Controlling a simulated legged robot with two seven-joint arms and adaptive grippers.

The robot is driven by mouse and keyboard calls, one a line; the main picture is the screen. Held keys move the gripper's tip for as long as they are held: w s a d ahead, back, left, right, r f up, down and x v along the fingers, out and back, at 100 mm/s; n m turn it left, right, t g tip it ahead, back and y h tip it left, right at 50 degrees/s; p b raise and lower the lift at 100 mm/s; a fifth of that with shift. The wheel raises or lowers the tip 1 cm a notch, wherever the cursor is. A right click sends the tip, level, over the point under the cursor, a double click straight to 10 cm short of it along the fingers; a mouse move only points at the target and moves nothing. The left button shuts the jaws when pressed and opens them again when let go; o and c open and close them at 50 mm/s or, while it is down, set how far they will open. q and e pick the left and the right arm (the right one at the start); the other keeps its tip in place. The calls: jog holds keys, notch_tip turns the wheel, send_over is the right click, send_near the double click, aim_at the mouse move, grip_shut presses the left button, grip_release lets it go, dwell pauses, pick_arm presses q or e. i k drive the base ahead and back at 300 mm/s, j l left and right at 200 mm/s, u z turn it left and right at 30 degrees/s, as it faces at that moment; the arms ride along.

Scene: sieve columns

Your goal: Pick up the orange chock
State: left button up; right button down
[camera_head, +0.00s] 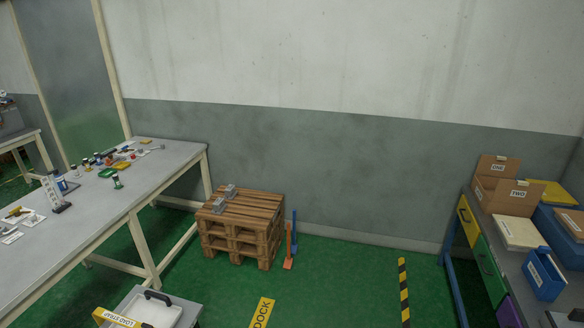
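An orange upright piece (288,264), which looks like the orange chock with a tall handle, stands on the green floor at the right side of the wooden pallet stack. A similar blue upright piece (294,232) stands just behind it, partly hidden. The orange piece is small in view, so its exact shape is hard to tell. Neither of my grippers shows in the head view.
The pallet stack (240,222) carries grey blocks (225,197). A long grey workbench (90,215) with small items runs along the left. A table with boxes (509,196) stands right. A "DOCK" floor sign (262,312) and striped strip (404,290) lie on otherwise open floor.

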aim_at(288, 261)
jog(key=i+l, duration=0.1)
jog(key=i, duration=0.5)
jog(key=i+l, duration=0.1)
jog(key=i, duration=0.55)
jog(key=i+l+u, duration=0.1)
jog(key=i, duration=0.5)
